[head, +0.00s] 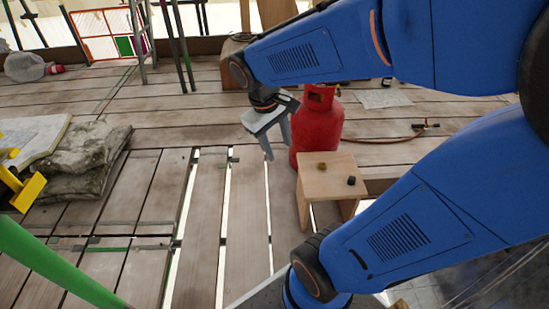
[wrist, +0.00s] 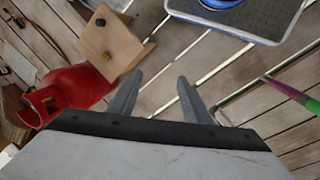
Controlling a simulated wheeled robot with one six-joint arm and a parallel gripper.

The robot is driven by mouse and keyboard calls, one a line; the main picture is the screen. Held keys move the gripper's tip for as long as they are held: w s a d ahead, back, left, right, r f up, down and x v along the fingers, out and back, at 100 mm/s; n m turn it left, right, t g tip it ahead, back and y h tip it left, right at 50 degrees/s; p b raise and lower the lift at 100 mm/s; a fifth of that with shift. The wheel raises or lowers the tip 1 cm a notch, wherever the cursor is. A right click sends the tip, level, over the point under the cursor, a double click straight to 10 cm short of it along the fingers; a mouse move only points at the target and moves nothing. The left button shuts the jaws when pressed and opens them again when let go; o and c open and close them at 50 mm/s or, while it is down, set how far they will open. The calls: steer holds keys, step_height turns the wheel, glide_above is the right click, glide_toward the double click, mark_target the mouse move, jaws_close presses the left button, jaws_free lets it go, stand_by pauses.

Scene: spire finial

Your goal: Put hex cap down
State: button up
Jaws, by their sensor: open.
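Two small pieces lie on a small wooden stool (head: 333,178): a brass-coloured one (head: 321,165) and a dark one (head: 351,181). I cannot tell for sure which is the hex cap. In the wrist view both show at the upper left, the brass-coloured one (wrist: 100,22) and the dark one (wrist: 107,56), on the stool top (wrist: 122,43). My gripper (head: 277,148) is open, its fingers pointing down, left of the stool and apart from it. In the wrist view only floor planks show between its fingertips (wrist: 160,78).
A red gas cylinder (head: 314,130) stands right behind the stool, close to my gripper; its hose runs right. Grey sacks (head: 85,148) lie at left near a green pole (head: 55,262). The plank floor (head: 215,190) left of the stool is clear, with gaps between boards.

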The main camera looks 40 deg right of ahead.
steer(key=s+a+r+m+t+y, duration=0.1)
steer(key=s+a+r+t+y, duration=0.1)
steer(key=s+a+r+t, duration=0.2)
steer(key=s+a+t, duration=0.1)
steer(key=s+a, duration=0.1)
steer(key=s, duration=0.1)
steer(key=shift+s+y, duration=0.2)
steer(key=shift+y, duration=0.1)
